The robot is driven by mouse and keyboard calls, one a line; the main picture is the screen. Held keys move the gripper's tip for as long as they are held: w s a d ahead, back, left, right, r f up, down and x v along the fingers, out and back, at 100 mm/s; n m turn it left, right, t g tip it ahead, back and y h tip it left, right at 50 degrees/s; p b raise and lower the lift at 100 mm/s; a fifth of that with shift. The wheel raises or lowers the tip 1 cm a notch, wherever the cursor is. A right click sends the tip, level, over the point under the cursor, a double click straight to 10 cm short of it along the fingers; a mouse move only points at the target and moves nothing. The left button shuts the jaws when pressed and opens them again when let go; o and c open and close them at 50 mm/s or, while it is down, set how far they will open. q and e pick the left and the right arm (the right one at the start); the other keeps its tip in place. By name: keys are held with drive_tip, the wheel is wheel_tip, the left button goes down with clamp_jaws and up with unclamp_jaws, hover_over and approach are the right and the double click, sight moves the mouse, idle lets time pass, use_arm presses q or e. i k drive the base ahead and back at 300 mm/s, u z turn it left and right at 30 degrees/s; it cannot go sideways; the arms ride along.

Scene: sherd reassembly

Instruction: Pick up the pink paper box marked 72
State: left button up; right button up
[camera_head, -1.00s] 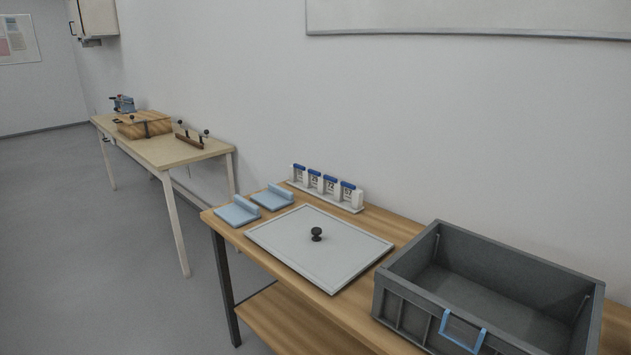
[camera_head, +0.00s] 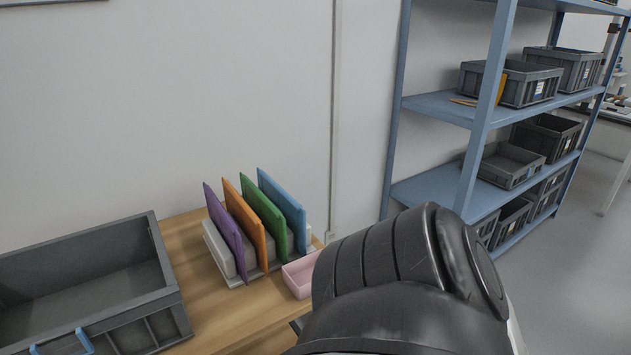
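A small open pink box (camera_head: 298,276) sits on the wooden table at its right end, just right of a rack of coloured boards. Its right part is hidden behind my dark arm, and I see no number on the part that shows. My arm fills the lower right of the view. Neither gripper shows.
The rack (camera_head: 219,251) holds purple, orange, green and blue boards (camera_head: 283,207). A large grey crate (camera_head: 168,298) stands on the table (camera_head: 211,308) at the left. A blue shelf unit (camera_head: 438,107) with grey bins stands beyond at the right.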

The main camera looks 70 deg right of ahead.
sight(297, 274)
drive_tip(key=u, duration=2.1)
drive_tip(key=k, duration=2.15)
drive_tip(key=z, duration=0.65)
